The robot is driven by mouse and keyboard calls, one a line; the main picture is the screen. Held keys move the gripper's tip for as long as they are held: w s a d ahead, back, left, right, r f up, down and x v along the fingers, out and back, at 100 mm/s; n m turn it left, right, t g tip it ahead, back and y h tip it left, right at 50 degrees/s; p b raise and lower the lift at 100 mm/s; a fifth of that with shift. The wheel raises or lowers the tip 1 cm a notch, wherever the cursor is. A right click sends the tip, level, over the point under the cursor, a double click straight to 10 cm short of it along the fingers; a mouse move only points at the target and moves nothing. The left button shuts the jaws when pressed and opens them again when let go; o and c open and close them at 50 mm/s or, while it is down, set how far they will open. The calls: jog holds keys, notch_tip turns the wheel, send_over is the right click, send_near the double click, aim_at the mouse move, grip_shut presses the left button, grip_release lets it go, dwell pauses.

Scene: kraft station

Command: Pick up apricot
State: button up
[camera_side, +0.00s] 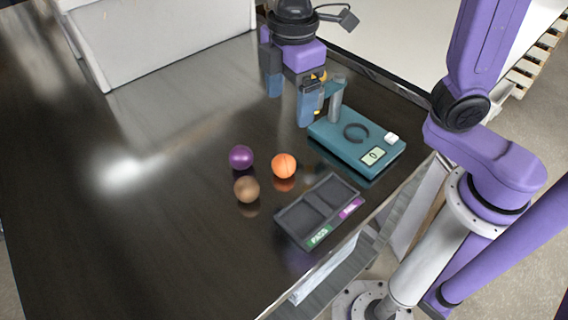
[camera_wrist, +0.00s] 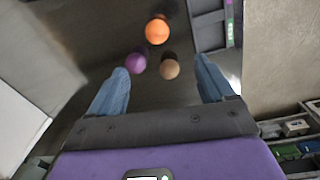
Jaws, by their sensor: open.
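The apricot, an orange ball (camera_side: 284,165), rests on the dark table between the tray and the other balls. In the wrist view the apricot (camera_wrist: 157,31) is the farthest ball, at top centre. My gripper (camera_side: 291,107) is open and empty, above the table at the back, next to the scale. It is apart from the apricot. In the wrist view the blue fingers are spread wide at either side, and the purple and brown balls appear between or just beyond their tips.
A purple ball (camera_side: 241,157) and a brown ball (camera_side: 246,189) lie left of the apricot. A dark two-compartment tray (camera_side: 290,228) with green and purple labels sits at the front right. A teal scale (camera_side: 340,160) reading 0 stands behind it. A white bin (camera_side: 165,45) stands back left.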

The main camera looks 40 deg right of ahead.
aim_at(285, 157)
jog(key=f, duration=0.8)
jog(key=w+f, duration=0.1)
jog(key=f, duration=0.3)
jog(key=shift+a, duration=0.25)
jog(key=f, duration=0.2)
jog(key=d+f, duration=0.1)
jog(key=shift+f, duration=0.4)
jog(key=shift+w+a+f, duration=0.1)
jog(key=shift+f, duration=0.6)
jog(key=c, duration=1.1)
